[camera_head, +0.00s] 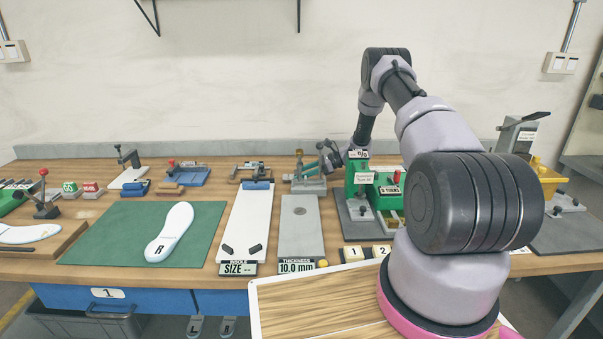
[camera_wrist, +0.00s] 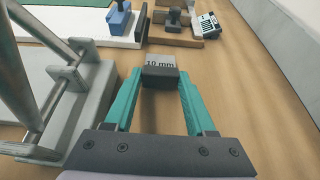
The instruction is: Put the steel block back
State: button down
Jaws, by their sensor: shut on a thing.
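The steel block (camera_wrist: 161,60), a small grey block marked "10 mm", is between the fingertips of my gripper (camera_wrist: 160,77) in the wrist view. My gripper's teal fingers are shut on it, above or at the wooden bench; I cannot tell whether the block touches the bench. The block cannot be made out in the head view. The grey metal gauge frame (camera_wrist: 75,105) stands close left of my gripper in the wrist view.
A green machine (camera_head: 376,190) stands right of my gripper. The white insole size board (camera_head: 246,222) lies left of the gauge. A green mat (camera_head: 110,233) holds a white insole (camera_head: 169,234) marked R. Bare bench shows to the right in the wrist view.

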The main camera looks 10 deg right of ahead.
jog(key=shift+f, duration=0.15)
jog(key=shift+c, duration=1.1)
grip_release()
jog(key=shift+f, duration=0.1)
jog(key=shift+r, duration=0.5)
jog(key=v, duration=1.2)
jog(key=shift+r, duration=0.15)
jog(key=shift+d, duration=0.1)
